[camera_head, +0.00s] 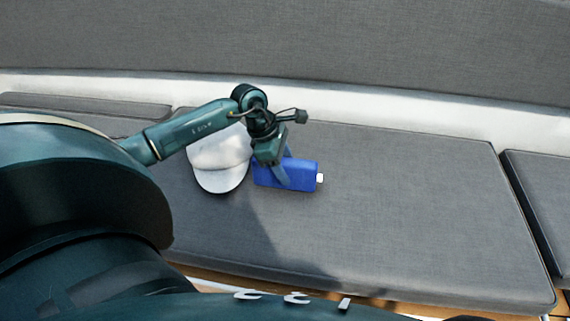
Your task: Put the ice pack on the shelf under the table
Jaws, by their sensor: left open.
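A blue ice pack (302,174) with a small white cap at its right end lies on the grey seat cushion (400,210). My left gripper (279,180) is directly over the ice pack's left part, pointing down. Its jaws are open, with the fingers at the pack; I cannot tell whether they touch it. My right gripper is not in view. The table and its shelf are not in view.
A white cap (220,165) lies on the cushion just left of the ice pack, partly under my left arm. A grey backrest (400,50) rises behind. The cushion's right side is clear. Another cushion (540,190) lies at the far right.

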